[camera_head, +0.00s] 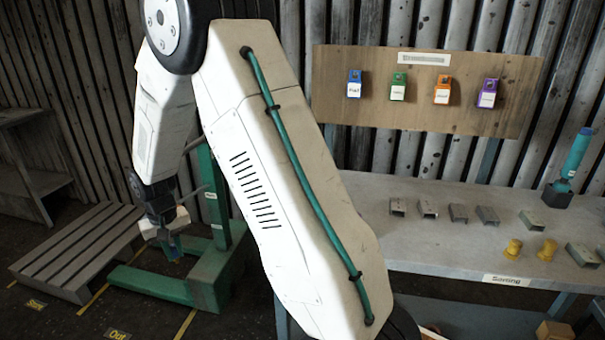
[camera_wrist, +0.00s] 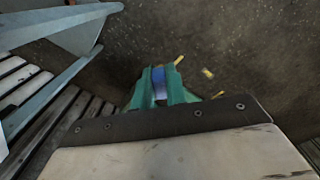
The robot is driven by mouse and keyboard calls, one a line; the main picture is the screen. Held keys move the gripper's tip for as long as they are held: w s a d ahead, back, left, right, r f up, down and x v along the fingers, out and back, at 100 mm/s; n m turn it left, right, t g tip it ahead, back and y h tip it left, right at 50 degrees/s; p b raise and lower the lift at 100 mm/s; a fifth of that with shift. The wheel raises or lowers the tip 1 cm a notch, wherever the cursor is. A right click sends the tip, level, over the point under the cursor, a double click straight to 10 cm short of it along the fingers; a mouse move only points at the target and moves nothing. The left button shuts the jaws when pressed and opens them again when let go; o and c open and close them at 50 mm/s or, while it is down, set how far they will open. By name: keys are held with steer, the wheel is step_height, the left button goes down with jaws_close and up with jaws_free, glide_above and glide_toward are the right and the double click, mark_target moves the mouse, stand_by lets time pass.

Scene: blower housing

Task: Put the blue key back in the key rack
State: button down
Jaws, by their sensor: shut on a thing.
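My gripper (camera_head: 162,226) hangs low at the left of the head view. In the wrist view its teal fingers (camera_wrist: 160,84) are shut on a small blue thing with a pale part, which looks like the blue key (camera_wrist: 158,75). It also shows as a bluish piece below my gripper in the head view (camera_head: 173,249); its shape is too small to tell. The key rack looks to be the brown board (camera_head: 425,112) on the corrugated wall, far to the right of my gripper. It carries blue (camera_head: 355,78), green (camera_head: 399,80), orange (camera_head: 443,84) and purple (camera_head: 489,87) labelled blocks.
A grey workbench (camera_head: 440,245) below the board bears metal brackets, yellow parts (camera_head: 513,249) and a teal tool (camera_head: 575,158). A green pallet truck (camera_head: 216,268) and a wooden pallet (camera_head: 78,250) stand near my gripper. Dark floor lies between.

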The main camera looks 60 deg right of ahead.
steer(key=s+d+r+m, duration=0.3)
steer(key=d+r+m, duration=0.1)
steer(key=d+m, duration=0.35)
steer(key=s+d+r+m, duration=0.4)
steer(key=d+m, duration=0.2)
steer(key=d, duration=0.2)
steer(key=s+d+r+m, duration=0.7)
steer(key=s+d+m, duration=0.4)
steer(key=s+m, duration=0.3)
steer(key=shift+m, duration=0.45)
steer(key=shift+w+f, duration=0.2)
steer(key=shift+f, duration=1.8)
steer(key=shift+w+f, duration=0.15)
steer(key=shift+f, duration=1.85)
steer(key=shift+f, duration=0.25)
steer(key=c, duration=1.3)
jaws_free()
steer(key=shift+c, duration=0.2)
